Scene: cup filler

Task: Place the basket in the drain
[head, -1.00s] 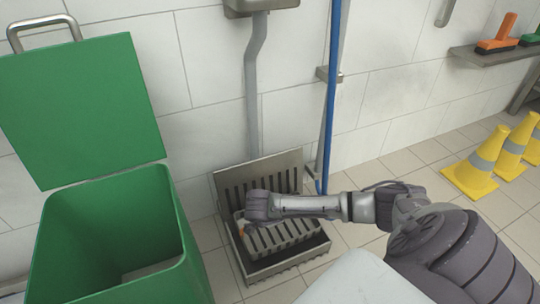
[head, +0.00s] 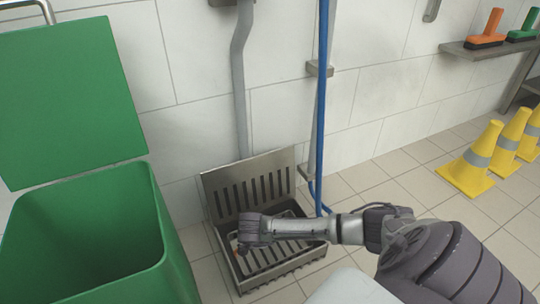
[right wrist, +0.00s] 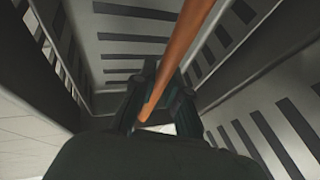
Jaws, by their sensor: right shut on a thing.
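The drain (head: 285,270) is an open metal box on the floor against the wall, with its slotted cover (head: 250,184) tilted up behind it. The slotted grey basket (head: 291,247) sits low inside the drain box. My right gripper (head: 242,244) is at the basket's left part and hides some of it. In the right wrist view, my right gripper (right wrist: 152,108) is shut around the orange handle (right wrist: 184,43), with slotted metal walls around it. Whether the basket rests on the drain's bottom cannot be told. My left gripper is not in view.
A green bin (head: 95,240) with its lid up stands left of the drain. Yellow cones (head: 475,160) stand at the right. The floor between is clear.

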